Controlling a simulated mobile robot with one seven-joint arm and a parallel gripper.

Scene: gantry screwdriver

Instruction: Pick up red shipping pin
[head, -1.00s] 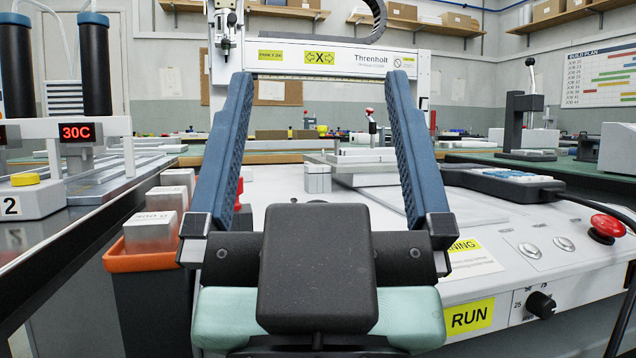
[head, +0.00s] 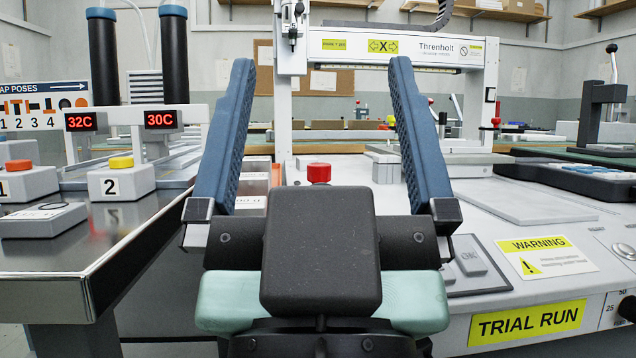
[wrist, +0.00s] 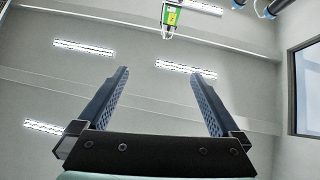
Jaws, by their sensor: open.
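A red cylinder-shaped knob (head: 319,172), which looks like the shipping pin, shows in the head view just above the black body of my gripper. It stands by the left end of the white machine bed. Its lower part is hidden behind my gripper. My gripper (head: 320,70) is open and empty, its two blue fingers pointing up and spread to either side of the pin in the picture. They do not appear to touch it. In the wrist view my open gripper (wrist: 157,78) faces the ceiling and wall, and no pin shows there.
The white gantry (head: 400,48) rises behind, with a screwdriver head (head: 291,30) at its left. A metal-edged table with numbered blocks (head: 122,182) and dark cylinders (head: 174,55) stands on the left. A flat grey plate (head: 540,205) lies on the bed at right.

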